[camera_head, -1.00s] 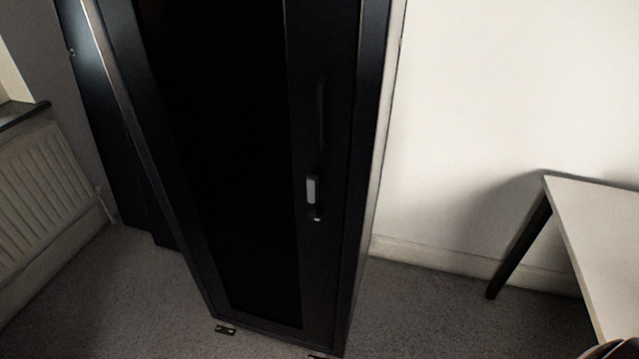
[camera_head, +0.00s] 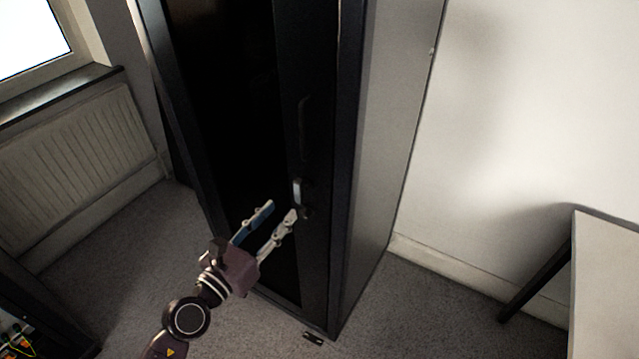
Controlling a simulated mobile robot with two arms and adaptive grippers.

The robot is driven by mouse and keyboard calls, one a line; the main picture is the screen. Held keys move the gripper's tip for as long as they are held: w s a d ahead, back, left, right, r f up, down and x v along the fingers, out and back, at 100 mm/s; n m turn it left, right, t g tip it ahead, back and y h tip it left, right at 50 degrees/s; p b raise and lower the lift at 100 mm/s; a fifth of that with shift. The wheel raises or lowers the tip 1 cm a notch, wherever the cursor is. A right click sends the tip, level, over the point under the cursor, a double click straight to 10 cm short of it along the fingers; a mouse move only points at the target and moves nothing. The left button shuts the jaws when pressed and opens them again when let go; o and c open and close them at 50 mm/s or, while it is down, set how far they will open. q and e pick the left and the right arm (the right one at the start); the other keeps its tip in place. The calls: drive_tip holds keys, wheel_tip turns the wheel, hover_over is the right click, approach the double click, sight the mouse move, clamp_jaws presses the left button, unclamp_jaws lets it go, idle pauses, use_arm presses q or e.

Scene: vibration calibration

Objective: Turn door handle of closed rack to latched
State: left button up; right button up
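The black rack (camera_head: 385,150) stands upright with its dark door closed. The door handle (camera_head: 298,191) is a small upright piece with a pale grey face on the right part of the door, below a long vertical recess. My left gripper (camera_head: 281,209) reaches in from the lower left. Its two fingers are spread apart with nothing seen between them. The right finger's tip is at the lower end of the handle in the picture; I cannot tell whether it touches. My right gripper is not in view.
A white table (camera_head: 608,285) with a dark leg stands at the right. A radiator (camera_head: 75,160) is below the window at the left. Dark equipment with cables (camera_head: 30,315) is at the lower left.

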sight(297, 192)
use_arm(q)
drive_tip(key=shift+m, duration=0.5)
drive_tip(key=x, duration=0.2)
drive_tip(key=r+x, duration=0.1)
drive_tip(key=x, duration=0.5)
drive_tip(key=shift+s+d+r+p, duration=0.2)
drive_tip(key=shift+d+r+p, duration=0.05)
drive_tip(key=shift+r+p, duration=0.15)
drive_tip(key=shift+c, duration=0.6)
clamp_jaws()
